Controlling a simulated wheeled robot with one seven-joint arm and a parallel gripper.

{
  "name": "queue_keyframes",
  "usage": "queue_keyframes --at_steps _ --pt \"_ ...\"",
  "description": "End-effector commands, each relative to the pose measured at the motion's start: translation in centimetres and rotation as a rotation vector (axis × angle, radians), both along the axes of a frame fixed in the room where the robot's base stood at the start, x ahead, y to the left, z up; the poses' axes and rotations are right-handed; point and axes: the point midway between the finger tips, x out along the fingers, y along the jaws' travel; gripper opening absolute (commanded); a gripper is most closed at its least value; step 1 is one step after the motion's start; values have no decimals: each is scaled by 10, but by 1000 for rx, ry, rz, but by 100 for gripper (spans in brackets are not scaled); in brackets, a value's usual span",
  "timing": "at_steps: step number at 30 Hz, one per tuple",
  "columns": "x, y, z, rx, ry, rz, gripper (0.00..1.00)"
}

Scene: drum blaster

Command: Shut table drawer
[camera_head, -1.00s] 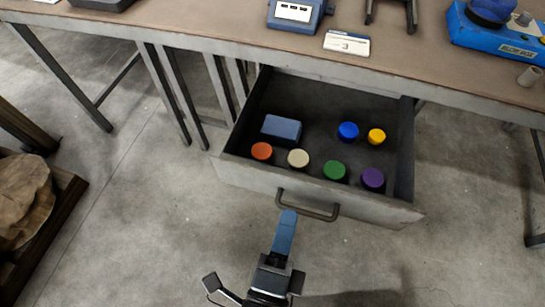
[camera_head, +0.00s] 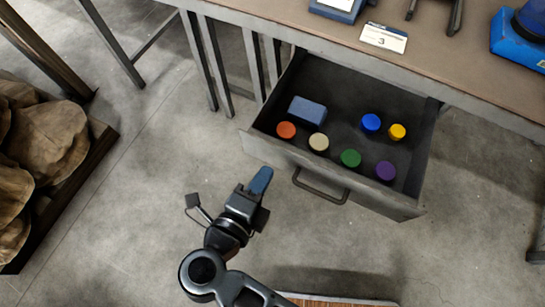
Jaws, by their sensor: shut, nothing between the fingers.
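The table drawer (camera_head: 268,149) is pulled far out from under the table (camera_head: 405,68). Its grey front carries a dark bar handle (camera_head: 318,190). Inside lie a blue box (camera_head: 307,110) and several round pieces, among them an orange one (camera_head: 286,130), a green one (camera_head: 350,158) and a purple one (camera_head: 385,171). My gripper (camera_head: 262,180) is shut and empty. In the picture it is just left of the handle and below the drawer front's left part. Whether it touches the front cannot be told.
Table legs (camera_head: 207,65) stand left of the drawer. A wooden crate (camera_head: 75,190) with brown sacks (camera_head: 48,140) sits on the floor at the left. A blue device (camera_head: 510,45) and a card (camera_head: 384,38) lie on the tabletop.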

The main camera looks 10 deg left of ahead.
Motion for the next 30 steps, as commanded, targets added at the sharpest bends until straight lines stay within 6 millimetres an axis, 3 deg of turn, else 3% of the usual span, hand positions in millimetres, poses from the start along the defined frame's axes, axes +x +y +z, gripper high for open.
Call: queue_keyframes --at_steps 9,25,30 --pt "38 -14 -2 0 0 1 0" --pt "44 -16 -1 0 0 1 0" --pt "56 -21 0 0 0 -2 0"
